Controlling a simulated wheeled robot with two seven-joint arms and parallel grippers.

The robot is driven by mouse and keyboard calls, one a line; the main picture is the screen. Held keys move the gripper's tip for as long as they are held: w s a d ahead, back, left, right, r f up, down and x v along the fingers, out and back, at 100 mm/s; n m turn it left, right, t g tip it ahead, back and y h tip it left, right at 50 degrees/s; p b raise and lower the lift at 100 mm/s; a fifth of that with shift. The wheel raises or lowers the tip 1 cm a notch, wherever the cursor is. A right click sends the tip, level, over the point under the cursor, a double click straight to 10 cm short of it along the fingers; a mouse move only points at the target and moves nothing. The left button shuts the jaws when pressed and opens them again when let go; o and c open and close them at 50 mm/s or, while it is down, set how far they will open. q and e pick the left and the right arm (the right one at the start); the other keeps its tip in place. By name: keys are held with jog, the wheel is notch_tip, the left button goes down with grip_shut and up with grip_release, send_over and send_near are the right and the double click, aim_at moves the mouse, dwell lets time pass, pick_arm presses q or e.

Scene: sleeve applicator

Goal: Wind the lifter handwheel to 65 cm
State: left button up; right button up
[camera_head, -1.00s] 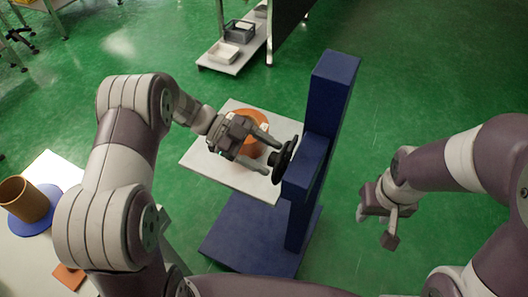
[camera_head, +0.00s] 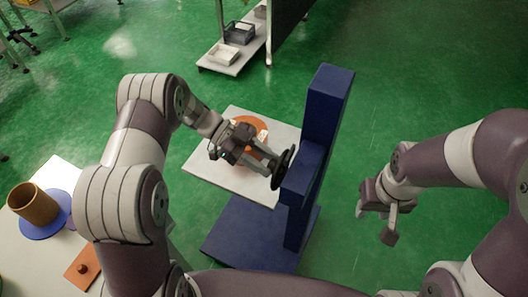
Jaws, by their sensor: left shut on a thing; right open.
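The blue lifter (camera_head: 323,115) stands on the green floor, with a black handwheel (camera_head: 284,168) on the side of its column. Its pale platform (camera_head: 205,165) carries an orange round object (camera_head: 246,127), partly hidden by my gripper. My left gripper (camera_head: 267,166) reaches in from the left over the platform and is shut at the handwheel, its fingers at the wheel's near left side. The exact grip is hard to see. My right gripper (camera_head: 376,219) is open and empty, apart from the lifter on its right. No height scale is readable.
A white table (camera_head: 25,260) at the left holds a brown cylinder (camera_head: 31,203) on a blue disc (camera_head: 48,222) and an orange plate with a knob (camera_head: 84,268). A low shelf (camera_head: 228,62) with bins stands behind. Floor right of the lifter is clear.

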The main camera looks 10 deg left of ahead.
pick_arm(q)
jog(key=shift+w+r+n+g+p, duration=0.15)
jog(key=shift+n+g+p, duration=0.35)
jog(key=shift+n+p, duration=0.3)
jog(key=shift+n+g+p, duration=0.4)
jog(key=shift+n+p, duration=0.1)
jog(key=shift+p, duration=0.1)
pick_arm(e)
jog(key=shift+r, duration=1.9)
pick_arm(q)
jog(key=o, duration=1.1)
jog(key=shift+c, duration=0.2)
